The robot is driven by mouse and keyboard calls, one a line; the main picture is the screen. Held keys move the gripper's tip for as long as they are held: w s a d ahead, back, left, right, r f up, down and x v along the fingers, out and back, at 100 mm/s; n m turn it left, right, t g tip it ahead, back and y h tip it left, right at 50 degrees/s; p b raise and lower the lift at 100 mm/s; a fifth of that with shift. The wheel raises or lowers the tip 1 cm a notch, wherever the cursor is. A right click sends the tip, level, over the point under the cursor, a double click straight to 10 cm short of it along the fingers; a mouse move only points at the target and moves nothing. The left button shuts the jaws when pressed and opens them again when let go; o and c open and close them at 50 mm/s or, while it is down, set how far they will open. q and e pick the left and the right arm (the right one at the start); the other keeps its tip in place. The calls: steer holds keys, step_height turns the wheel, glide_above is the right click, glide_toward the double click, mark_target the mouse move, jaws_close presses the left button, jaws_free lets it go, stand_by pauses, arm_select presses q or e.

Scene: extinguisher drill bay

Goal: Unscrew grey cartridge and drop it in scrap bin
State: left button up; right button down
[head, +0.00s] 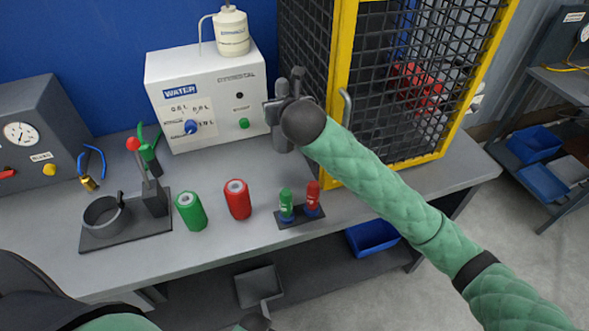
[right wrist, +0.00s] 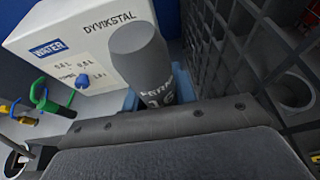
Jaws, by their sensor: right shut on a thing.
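The WATER box (head: 205,110) and yellow-framed mesh cage (head: 440,158) flank the cartridge. A green cartridge (head: 191,212), a red cartridge (head: 238,200), a small rack (head: 300,217) and a ring fixture (head: 92,240) stand on the bench. The bench front right is clear.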

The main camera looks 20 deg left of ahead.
mark_target(283, 135)
step_height(283, 135, down, 4)
steer(key=shift+f+p, duration=0.1)
steer(key=shift+p, duration=0.55)
steer(key=shift+f+p, duration=0.75)
steer(key=shift+f, duration=2)
arm_select(q)
step_height(283, 135, down, 8)
steer(key=s+a, duration=0.1)
steer(key=shift+s+a+r+t, duration=0.2)
steer(key=shift+a+r+t, duration=0.05)
steer(key=shift+a+t, duration=0.05)
arm_select(e)
steer(key=shift+f, duration=0.1)
steer(key=c, duration=1.1)
jaws_free()
steer(key=shift+f, duration=0.1)
steer(key=shift+s+d+r, duration=0.2)
steer(key=shift+s+d, duration=0.05)
steer(key=shift+s, duration=0.15)
arm_select(q)
step_height(283, 135, up, 8)
steer(key=w+d+b, duration=0.1)
steer(key=b, duration=0.2)
steer(key=shift+w+d, duration=0.25)
steer(key=shift+d, duration=0.15)
arm_select(e)
steer(key=shift+v, duration=5.55)
